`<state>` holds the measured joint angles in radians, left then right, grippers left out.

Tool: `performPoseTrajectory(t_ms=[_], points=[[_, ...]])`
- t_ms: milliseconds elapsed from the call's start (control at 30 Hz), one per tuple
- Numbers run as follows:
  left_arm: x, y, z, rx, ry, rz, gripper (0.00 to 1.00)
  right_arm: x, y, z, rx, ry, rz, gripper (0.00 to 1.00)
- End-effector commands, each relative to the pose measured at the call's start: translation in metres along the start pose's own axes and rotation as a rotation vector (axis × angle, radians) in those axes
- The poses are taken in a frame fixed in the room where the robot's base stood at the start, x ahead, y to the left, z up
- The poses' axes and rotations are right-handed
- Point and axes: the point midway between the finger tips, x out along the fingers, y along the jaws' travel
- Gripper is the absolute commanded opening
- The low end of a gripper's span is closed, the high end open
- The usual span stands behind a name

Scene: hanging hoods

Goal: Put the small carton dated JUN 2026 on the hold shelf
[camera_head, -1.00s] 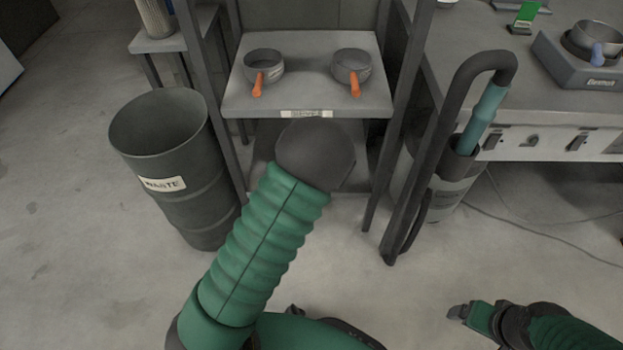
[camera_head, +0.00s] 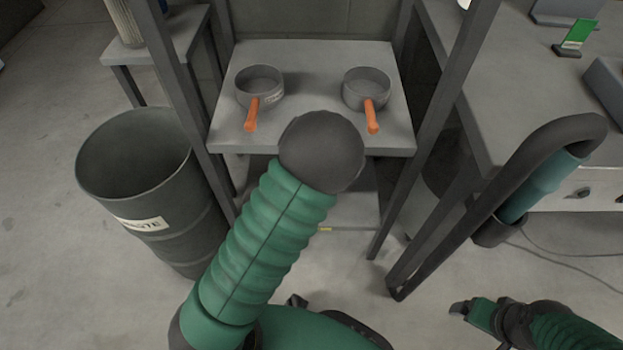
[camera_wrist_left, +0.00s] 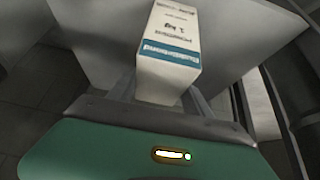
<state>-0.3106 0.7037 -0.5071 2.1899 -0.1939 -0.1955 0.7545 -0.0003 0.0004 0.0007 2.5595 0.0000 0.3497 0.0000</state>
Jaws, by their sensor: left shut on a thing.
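A small white carton (camera_wrist_left: 170,30) with a teal band and print shows in the left wrist view; I cannot read a date on it. My left gripper (camera_wrist_left: 163,95) is shut on the carton, with a finger on each side. In the head view my left arm reaches toward the shelf rack, and its dark rounded joint hides the gripper and carton. The rack has an upper shelf (camera_head: 315,75) and a lower shelf (camera_head: 352,207), partly hidden by my arm. No readable label shows which is the hold shelf. My right gripper (camera_head: 463,309) is at the lower right, its jaw state unclear.
Two grey pans with orange handles, one left (camera_head: 259,85) and one right (camera_head: 366,88), stand on the upper shelf. A waste drum (camera_head: 150,205) stands left of the rack. A dark bent tube (camera_head: 480,205) and a bench (camera_head: 500,90) are at the right.

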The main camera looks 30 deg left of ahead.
Motion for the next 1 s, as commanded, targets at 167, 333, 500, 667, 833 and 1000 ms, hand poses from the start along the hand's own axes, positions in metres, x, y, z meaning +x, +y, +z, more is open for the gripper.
performPoseTrajectory(t_ms=[167,333,500,667,833,1000], points=[[0.002,0.001,0.003,0.000,0.006,-0.001,0.00,0.006,0.000,0.002,0.001,-0.001,0.000,0.84],[0.003,0.000,0.003,-0.002,0.003,0.001,0.00,0.005,0.000,0.002,0.001,0.000,0.000,0.84],[0.006,-0.001,0.005,-0.001,0.000,0.000,0.69,0.006,0.000,0.002,0.001,0.000,0.000,0.84],[0.006,0.000,0.005,0.000,0.000,0.000,0.80,0.006,0.000,0.002,0.001,0.000,0.000,0.84],[0.006,0.000,0.005,0.000,0.000,0.000,0.80,0.006,0.000,0.002,0.001,0.000,0.000,0.84],[-0.009,0.000,0.002,0.001,0.001,0.001,0.80,-0.004,0.000,-0.001,0.001,0.000,0.000,0.84]])
